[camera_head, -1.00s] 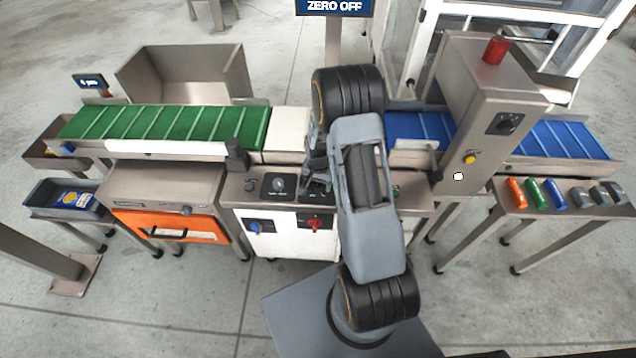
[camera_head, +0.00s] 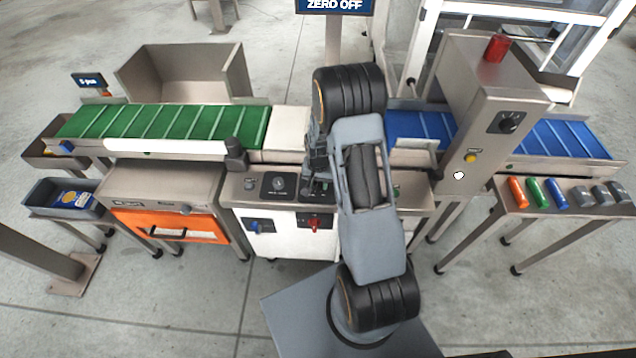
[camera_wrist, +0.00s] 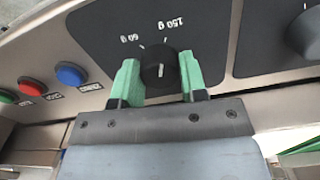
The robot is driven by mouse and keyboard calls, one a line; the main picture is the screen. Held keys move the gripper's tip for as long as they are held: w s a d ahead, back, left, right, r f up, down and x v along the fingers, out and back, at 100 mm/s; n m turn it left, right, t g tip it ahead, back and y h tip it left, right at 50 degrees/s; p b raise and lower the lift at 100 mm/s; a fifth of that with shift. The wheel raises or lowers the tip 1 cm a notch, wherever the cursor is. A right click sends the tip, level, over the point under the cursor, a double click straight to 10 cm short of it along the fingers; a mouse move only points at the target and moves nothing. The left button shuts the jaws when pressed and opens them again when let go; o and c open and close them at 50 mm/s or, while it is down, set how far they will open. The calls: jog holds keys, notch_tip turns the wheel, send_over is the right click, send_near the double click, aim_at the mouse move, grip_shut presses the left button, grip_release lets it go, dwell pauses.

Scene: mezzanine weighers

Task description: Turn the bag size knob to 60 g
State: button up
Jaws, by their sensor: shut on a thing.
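The bag size knob (camera_wrist: 158,70) is a round black knob on a dark panel plate (camera_wrist: 205,30) in the wrist view. The labels 60 g and 150 g show upside down above it, 60 g at left and 150 g at right, each with a tick mark. A pale line shows on the knob's face, but I cannot tell for certain which mark it points to. My gripper (camera_wrist: 158,82) has its green fingers on both sides of the knob, shut on it. In the head view my gripper (camera_head: 312,185) covers this part of the panel.
Blue, red and green push buttons (camera_wrist: 70,75) sit left of the knob in the wrist view. Another dark knob (camera_wrist: 305,35) is at right. In the head view a black post (camera_head: 236,155) stands left of my arm, beside the green conveyor (camera_head: 165,125).

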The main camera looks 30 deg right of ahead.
jog(key=n+b, duration=0.2)
jog(key=n, duration=0.3)
jog(key=shift+w, duration=0.1)
jog(key=n+b, duration=0.1)
jog(key=n, duration=0.4)
jog(key=shift+r+n, duration=0.1)
jog(key=shift+n, duration=0.2)
dwell(0.3)
jog(key=o, duration=0.9)
notch_tip(320, 180, up, 14)
jog(key=shift+f+p, duration=0.15)
jog(key=shift+p, duration=0.2)
dwell(0.4)
